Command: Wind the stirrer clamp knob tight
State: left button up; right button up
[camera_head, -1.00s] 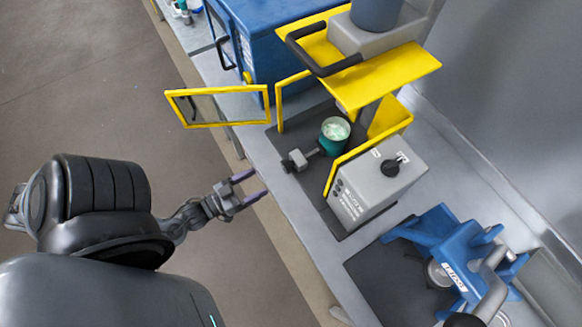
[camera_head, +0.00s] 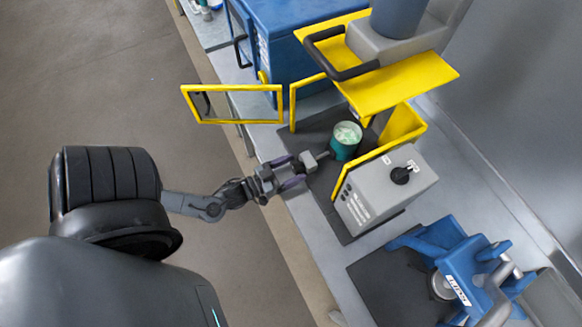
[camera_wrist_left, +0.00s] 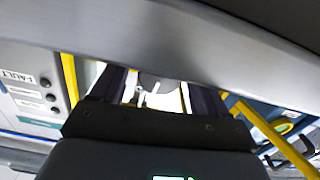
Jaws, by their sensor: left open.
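The stirrer clamp (camera_head: 308,160) is a small grey block at the front of the yellow-framed machine, with a short rod running towards a teal can (camera_head: 345,146). Its knob, on the side facing me, is largely hidden at my left gripper. My left gripper (camera_head: 296,168) is open, its two purple-tipped fingers pointing at the clamp, one on each side of the knob's place. I cannot tell whether they touch it. In the left wrist view, the dark fingers (camera_wrist_left: 155,98) stand apart with a small grey part between them. My right gripper is not in view.
A grey control box (camera_head: 385,188) with a black dial stands right of the clamp. A yellow-framed door (camera_head: 232,88) stands open at the left. A blue cabinet (camera_head: 285,50) is behind and a blue machine (camera_head: 455,265) is at the lower right. The floor at left is clear.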

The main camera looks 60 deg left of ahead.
pick_arm(q)
jog(key=c, duration=1)
jog(key=shift+r+m+p, duration=0.25)
jog(key=shift+m+p, duration=0.55)
jog(key=shift+p, duration=0.3)
jog(key=shift+c, duration=0.2)
jog(key=shift+f+m+p, duration=0.15)
jog(key=shift+m+p, duration=0.2)
jog(key=shift+m, duration=0.25)
jog(key=shift+f, duration=0.1)
jog(key=o, duration=1)
jog(key=shift+o, duration=0.2)
